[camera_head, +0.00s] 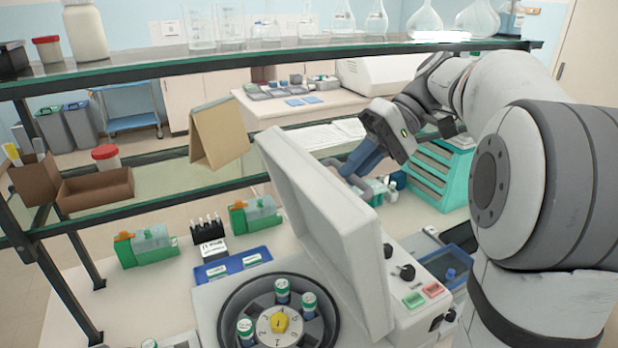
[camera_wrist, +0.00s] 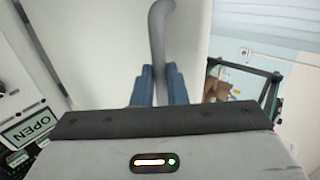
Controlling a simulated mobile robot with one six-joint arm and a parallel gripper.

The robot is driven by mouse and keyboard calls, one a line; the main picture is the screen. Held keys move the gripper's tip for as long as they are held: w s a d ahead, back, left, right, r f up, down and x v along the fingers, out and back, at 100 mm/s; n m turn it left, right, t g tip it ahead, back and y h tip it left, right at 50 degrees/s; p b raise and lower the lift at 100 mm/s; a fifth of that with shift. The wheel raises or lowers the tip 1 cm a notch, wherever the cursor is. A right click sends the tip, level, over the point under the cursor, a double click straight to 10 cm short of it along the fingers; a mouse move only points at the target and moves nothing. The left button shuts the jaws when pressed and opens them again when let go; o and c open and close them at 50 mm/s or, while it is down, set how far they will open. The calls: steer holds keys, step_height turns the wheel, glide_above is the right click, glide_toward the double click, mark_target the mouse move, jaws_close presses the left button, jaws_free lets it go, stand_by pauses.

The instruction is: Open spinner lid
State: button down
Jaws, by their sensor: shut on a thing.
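The white spinner (camera_head: 206,308) stands on the bench with its lid (camera_head: 325,220) raised and tilted up past the right side of the bowl. The dark rotor (camera_head: 232,310) inside is exposed, with several green-labelled vials and a yellow centre knob (camera_head: 279,322). My gripper (camera_head: 352,168) is behind the lid, its tips partly hidden in the head view. In the wrist view, my gripper's blue fingers (camera_wrist: 161,80) are shut on the grey lid handle (camera_wrist: 160,35), with the white lid face (camera_wrist: 110,50) beyond it.
A control panel with green (camera_head: 414,299) and red (camera_head: 433,290) buttons is right of the lid. A teal rack (camera_head: 459,168) stands behind my arm. A glass shelf (camera_head: 290,60) with glassware crosses above. A blue tray (camera_head: 231,266) and green holders (camera_head: 149,259) are left.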

steer(key=w+d+f, duration=0.1)
steer(key=w+d, duration=0.1)
steer(key=d, duration=0.4)
steer(key=shift+w+d+f, duration=0.35)
steer(key=shift+d+f, duration=0.05)
steer(key=c, duration=1.5)
jaws_free()
steer(key=shift+w+r, duration=0.1)
steer(key=shift+r, duration=0.1)
steer(key=shift+o, duration=0.2)
steer(key=shift+w+a, duration=0.15)
steer(key=shift+r, duration=0.1)
